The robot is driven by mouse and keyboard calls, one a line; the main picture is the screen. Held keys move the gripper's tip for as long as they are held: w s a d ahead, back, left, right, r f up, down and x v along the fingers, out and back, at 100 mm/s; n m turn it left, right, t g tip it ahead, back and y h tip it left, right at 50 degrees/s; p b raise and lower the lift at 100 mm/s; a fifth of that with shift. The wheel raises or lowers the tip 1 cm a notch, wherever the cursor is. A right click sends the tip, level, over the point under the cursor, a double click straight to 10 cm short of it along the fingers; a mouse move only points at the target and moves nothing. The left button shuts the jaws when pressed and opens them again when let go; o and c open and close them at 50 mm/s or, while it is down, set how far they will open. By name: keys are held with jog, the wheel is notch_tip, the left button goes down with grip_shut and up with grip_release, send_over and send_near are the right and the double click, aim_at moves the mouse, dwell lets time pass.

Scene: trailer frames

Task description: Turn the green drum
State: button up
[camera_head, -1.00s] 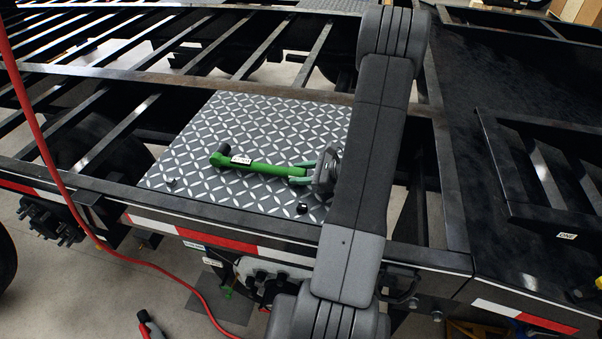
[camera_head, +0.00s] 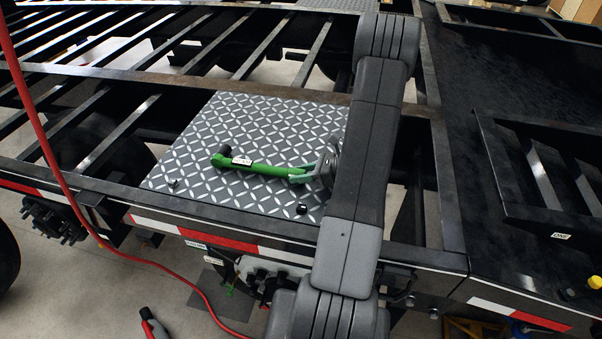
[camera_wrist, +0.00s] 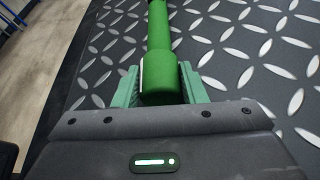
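The green drum (camera_head: 268,168) is the only large green piece here. It lies on a diamond-plate deck panel (camera_head: 205,130) as a long green bar with a dark knob and white label at its left end.
Open black trailer beams (camera_head: 95,95) lie to the left and behind, with gaps between them. A red hose (camera_head: 45,140) runs down the left side. Small dark bolts (camera_head: 302,209) stand at the panel's front edge. My arm covers the panel's right side.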

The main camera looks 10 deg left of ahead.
jog(key=shift+o, duration=0.7)
jog(key=shift+d, duration=0.2)
jog(key=b+v, duration=0.2)
jog(key=v, duration=1.1)
jog(key=shift+d+r+b, duration=0.1)
jog(key=shift+r+b, duration=0.05)
jog(key=shift+b, duration=0.2)
jog(key=shift+o, duration=0.4)
